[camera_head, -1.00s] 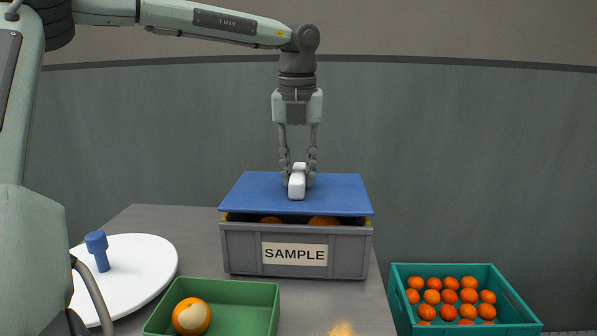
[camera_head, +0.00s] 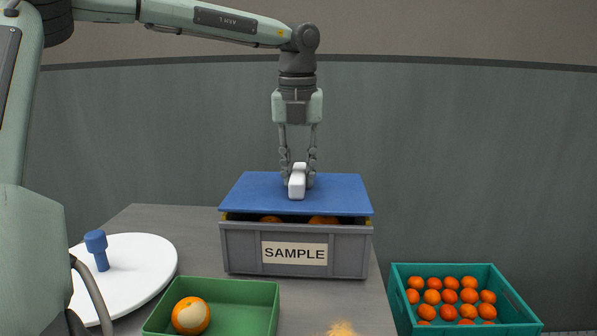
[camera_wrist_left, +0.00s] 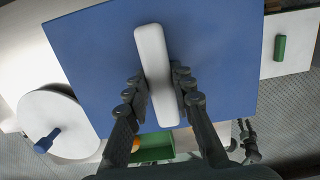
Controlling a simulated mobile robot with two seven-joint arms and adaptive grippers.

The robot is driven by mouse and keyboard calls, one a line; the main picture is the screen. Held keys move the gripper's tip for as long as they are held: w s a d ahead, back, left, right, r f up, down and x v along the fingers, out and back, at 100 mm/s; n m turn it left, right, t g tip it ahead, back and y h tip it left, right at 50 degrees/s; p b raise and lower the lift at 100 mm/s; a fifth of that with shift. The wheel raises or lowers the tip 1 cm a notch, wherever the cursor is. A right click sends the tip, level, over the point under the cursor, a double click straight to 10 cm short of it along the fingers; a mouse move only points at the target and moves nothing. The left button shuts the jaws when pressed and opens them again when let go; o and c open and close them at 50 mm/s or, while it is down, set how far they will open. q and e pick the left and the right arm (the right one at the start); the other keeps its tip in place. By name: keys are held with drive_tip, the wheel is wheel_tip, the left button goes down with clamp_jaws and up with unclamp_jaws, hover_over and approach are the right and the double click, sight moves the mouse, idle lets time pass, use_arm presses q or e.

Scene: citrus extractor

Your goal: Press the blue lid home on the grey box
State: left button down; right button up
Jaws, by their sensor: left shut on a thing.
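The blue lid (camera_head: 335,195) lies over the open top of the grey box (camera_head: 235,250), which bears a SAMPLE label. A dark gap shows between the lid's front edge and the box's front wall, with oranges (camera_head: 323,220) visible in it. A yellow strip shows at the box's rim. My left gripper (camera_head: 298,180) points straight down and is shut on the lid's white handle (camera_head: 297,186). In the left wrist view its fingers (camera_wrist_left: 158,85) lie on both sides of the handle. The lid's rear edge seating is hidden. My right gripper is not recognisable in either view.
A white disc (camera_head: 140,270) with a blue peg (camera_head: 97,250) is at left. A teal crate (camera_head: 505,300) of oranges stands at right, beyond the grey table's (camera_head: 190,228) edge.

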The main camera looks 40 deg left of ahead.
use_arm(q)
drive_tip(key=shift+f+b, duration=0.4)
drive_tip(key=shift+f, duration=0.2)
drive_tip(key=c, duration=1.2)
unclamp_jaws()
drive_tip(key=shift+r, duration=0.1)
wheel_tip(320, 180, up, 12)
drive_tip(key=s+d, duration=0.1)
drive_tip(key=shift+s, duration=0.1)
